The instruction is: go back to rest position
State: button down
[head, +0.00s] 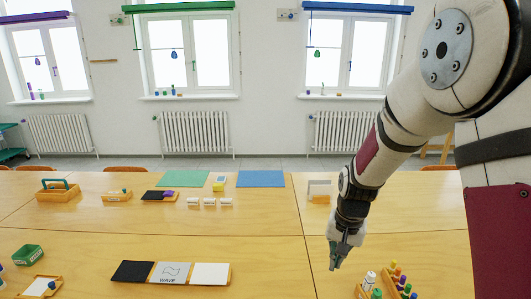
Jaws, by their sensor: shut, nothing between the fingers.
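My gripper (339,255) hangs at the end of my arm, which comes in from the right side of the head view. It points down above the front right part of the wooden table (270,235). Its fingers are closed with nothing visible between them. It is to the left of and a little above a small white bottle (369,281) and appears apart from it.
A wooden holder with several coloured pegs (399,279) stands right of my gripper. A black, picture and white panel row (171,273) lies front centre. A green box (28,254) is at left. Green (184,178) and blue (260,179) mats lie at the back. The table's middle is clear.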

jog(key=s+r+n+t, duration=0.1)
jog(key=s+r, duration=0.5)
jog(key=r, duration=0.2)
jog(key=s+r+n+t, duration=0.1)
jog(key=s+r, duration=0.4)
jog(key=r, duration=0.4)
jog(key=s+r+n+t, duration=0.1)
jog(key=s+r, duration=0.1)
jog(key=s, duration=0.5)
jog(key=s+r+n+t, duration=0.1)
jog(key=s+r, duration=0.2)
jog(key=s, duration=0.4)
jog(key=shift+s+d+r+n, duration=0.15)
jog(key=shift+s+d+n, duration=0.15)
jog(key=shift+s+d, duration=0.05)
